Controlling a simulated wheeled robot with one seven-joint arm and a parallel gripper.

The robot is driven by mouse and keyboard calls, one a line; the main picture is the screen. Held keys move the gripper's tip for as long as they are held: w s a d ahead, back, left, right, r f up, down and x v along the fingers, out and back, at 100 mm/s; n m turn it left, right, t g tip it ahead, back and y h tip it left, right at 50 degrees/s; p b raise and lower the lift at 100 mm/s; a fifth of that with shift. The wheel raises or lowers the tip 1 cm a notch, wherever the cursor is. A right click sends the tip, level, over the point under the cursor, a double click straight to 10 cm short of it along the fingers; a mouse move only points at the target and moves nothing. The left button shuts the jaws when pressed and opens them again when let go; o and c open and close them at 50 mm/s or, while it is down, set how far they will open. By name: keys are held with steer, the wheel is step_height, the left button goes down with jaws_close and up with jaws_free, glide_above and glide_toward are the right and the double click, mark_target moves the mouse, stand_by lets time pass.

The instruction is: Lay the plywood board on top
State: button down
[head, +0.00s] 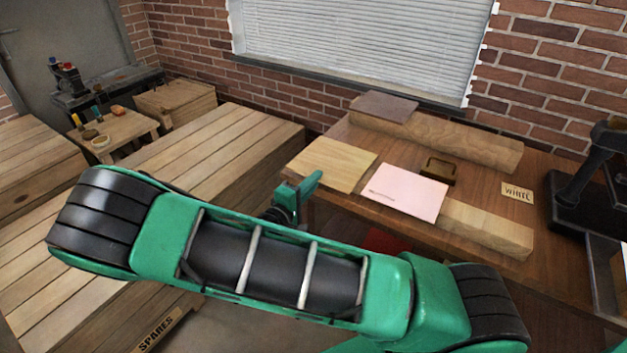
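The plywood board (332,163) is a pale, thin square panel at the left end of the brown workbench (480,185). A pink sheet (404,191) lies to its right, close to its edge. My gripper (311,184) is a green and dark shape at the board's front left edge, seen partly from behind my arm. Its fingertips overlap the board's edge in the picture. I cannot tell whether it touches or grips the board, or whether the fingers are open.
A long wooden beam (450,140) lies at the back with a dark brown board (384,106) on its left end. A pale beam (490,228) lies in front. A dark block (437,170), a lettered card (517,192) and a black press (585,180) stand rightward.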

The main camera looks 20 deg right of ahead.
step_height(320, 180, up, 3)
steer(key=shift+f, duration=0.1)
stand_by(0.4)
steer(key=r+v, duration=0.3)
steer(key=v, duration=1.9)
stand_by(1.0)
steer(key=shift+r, duration=0.15)
